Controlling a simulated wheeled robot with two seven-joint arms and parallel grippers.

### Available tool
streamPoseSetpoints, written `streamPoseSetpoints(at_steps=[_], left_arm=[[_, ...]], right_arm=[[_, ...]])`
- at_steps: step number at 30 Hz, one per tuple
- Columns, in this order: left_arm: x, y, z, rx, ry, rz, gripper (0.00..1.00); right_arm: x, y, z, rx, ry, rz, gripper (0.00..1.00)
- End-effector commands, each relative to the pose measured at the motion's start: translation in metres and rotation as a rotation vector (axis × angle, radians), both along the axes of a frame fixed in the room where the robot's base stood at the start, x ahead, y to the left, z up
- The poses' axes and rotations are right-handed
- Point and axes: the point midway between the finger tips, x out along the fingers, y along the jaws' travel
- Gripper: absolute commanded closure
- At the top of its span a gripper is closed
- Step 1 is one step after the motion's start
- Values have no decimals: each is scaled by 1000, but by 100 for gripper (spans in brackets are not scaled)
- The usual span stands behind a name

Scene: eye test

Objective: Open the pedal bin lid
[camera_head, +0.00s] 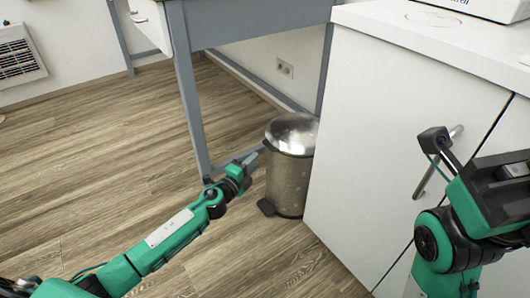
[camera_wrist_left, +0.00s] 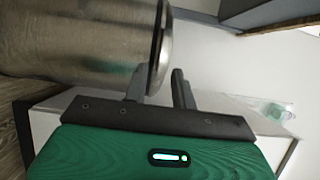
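The pedal bin (camera_head: 288,183) is a brushed-metal cylinder standing on the floor beside the white cabinet. Its shiny domed lid (camera_head: 293,132) looks shut. Its dark pedal (camera_head: 266,207) sticks out low at the front left. My left gripper (camera_head: 254,157) is at the left side of the bin, just under lid height. In the left wrist view the fingers (camera_wrist_left: 160,88) are apart, with the lid rim (camera_wrist_left: 161,45) showing between them; I cannot tell if they touch it. The bin body (camera_wrist_left: 75,40) fills the upper left there. My right gripper (camera_head: 475,160) is in front of the cabinet; its fingertips are unclear.
The white cabinet (camera_head: 370,130) with a bar handle (camera_head: 437,163) stands close on the bin's right. A grey-blue table leg (camera_head: 190,95) stands to the left of the bin, under a table. The wooden floor (camera_head: 95,150) at left is clear.

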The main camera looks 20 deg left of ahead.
Motion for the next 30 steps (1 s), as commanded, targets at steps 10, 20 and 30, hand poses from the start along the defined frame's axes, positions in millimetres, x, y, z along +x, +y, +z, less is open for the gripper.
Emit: streamPoseSetpoints(at_steps=[10,20,30], left_arm=[[48,-13,-1,0,-1,0,74],[72,-20,-1,-1,0,0,74],[74,-21,0,-1,0,-1,76]], right_arm=[[-2,-3,-1,13,-13,5,100],[-7,-5,6,32,-31,17,100],[-7,-5,7,31,-30,15,100]])
